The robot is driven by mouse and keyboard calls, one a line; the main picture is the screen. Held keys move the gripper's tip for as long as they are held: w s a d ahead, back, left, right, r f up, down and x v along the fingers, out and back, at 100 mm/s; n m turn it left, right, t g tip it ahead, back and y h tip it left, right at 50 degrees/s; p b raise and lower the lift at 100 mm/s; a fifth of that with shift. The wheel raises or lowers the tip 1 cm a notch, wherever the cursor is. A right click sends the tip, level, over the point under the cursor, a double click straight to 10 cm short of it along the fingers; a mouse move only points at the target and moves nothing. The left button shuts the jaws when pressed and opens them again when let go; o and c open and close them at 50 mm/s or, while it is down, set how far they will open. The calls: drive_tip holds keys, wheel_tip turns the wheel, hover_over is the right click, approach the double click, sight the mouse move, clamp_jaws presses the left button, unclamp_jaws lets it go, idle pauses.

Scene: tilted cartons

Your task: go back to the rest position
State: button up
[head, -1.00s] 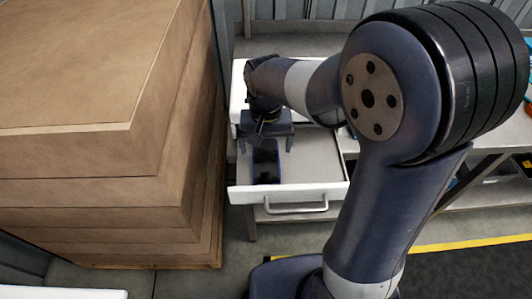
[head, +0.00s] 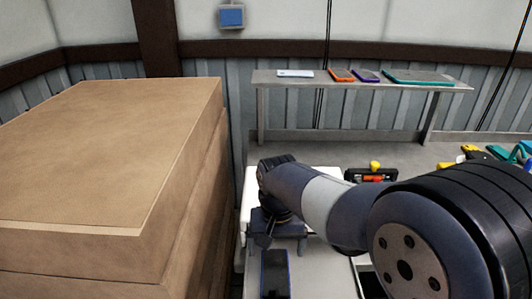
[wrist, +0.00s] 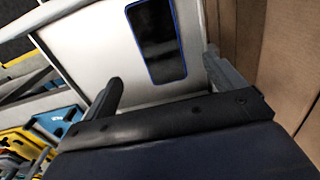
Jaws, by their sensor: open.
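My gripper (head: 278,248) hangs over the open white drawer (head: 325,272), with its jaws open and nothing between them. A flat dark phone-like item with a blue edge (head: 274,275) lies in the drawer, just in front of the gripper in the head view. In the wrist view the two fingers of my gripper (wrist: 162,75) stand apart, and the dark item (wrist: 157,42) lies on the drawer floor beyond them. The drawer's front is out of the head view.
A tall stack of brown cartons (head: 110,150) stands close on the left of the drawer. A shelf (head: 350,83) with several flat items runs along the back wall. Coloured tools (head: 485,153) lie on the bench at the right.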

sight(275, 273)
wheel_tip(275, 273, down, 9)
drive_tip(key=shift+r, duration=0.25)
drive_tip(key=shift+r, duration=0.1)
idle(0.4)
